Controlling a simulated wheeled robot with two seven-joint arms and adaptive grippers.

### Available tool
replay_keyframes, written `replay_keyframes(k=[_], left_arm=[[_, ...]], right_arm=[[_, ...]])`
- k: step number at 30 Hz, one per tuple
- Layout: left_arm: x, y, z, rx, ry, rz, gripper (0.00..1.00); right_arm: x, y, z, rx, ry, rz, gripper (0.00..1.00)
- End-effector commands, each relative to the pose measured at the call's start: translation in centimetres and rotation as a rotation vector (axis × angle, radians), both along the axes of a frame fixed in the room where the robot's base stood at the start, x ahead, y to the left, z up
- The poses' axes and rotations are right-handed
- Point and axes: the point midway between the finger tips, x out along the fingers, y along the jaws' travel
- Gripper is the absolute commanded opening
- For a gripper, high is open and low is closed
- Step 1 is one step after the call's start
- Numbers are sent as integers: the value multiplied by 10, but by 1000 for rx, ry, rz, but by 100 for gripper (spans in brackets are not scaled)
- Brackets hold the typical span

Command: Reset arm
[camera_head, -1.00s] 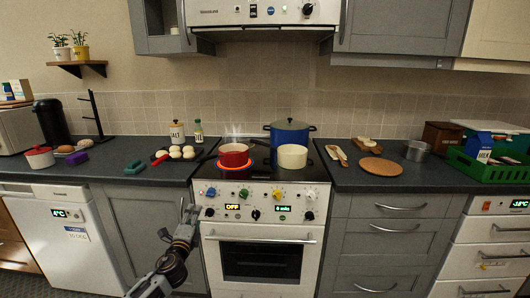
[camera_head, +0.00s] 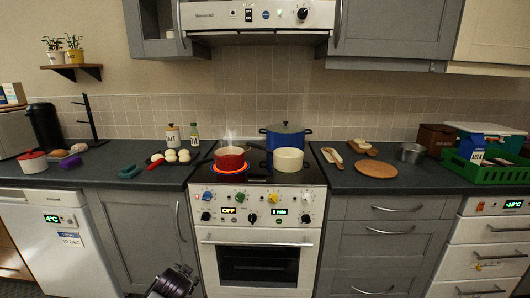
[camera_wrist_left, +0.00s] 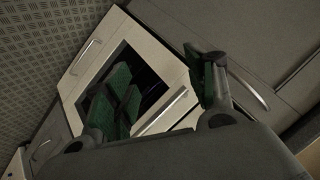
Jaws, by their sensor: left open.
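My left gripper (camera_wrist_left: 165,78) shows in the left wrist view with its green-padded fingers spread apart and nothing between them. The cream oven front (camera_wrist_left: 180,75) with its dark window lies beyond the fingers, tilted in this view. In the head view only part of my left arm (camera_head: 172,284) shows at the bottom edge, below the counter and in front of the grey cabinet left of the stove; its fingers cannot be made out there. My right gripper is in neither view.
On the stove (camera_head: 262,205) stand a red pot (camera_head: 229,160) on a glowing burner, a cream pot (camera_head: 288,160) and a blue pot (camera_head: 290,138). A green crate (camera_head: 490,172) stands at the right. The floor before the cabinets looks clear.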

Motion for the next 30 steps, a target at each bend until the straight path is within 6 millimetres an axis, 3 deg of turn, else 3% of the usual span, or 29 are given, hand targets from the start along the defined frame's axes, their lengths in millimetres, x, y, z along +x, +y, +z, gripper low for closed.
replay_keyframes(k=[3, 12, 30], left_arm=[[-30, -18, -31, -87, 78, 11, 56], [-99, -52, -92, -247, 221, 44, 56], [-251, -88, -196, -379, 482, 148, 56]], right_arm=[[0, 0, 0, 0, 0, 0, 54], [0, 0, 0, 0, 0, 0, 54], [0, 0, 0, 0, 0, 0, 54]])
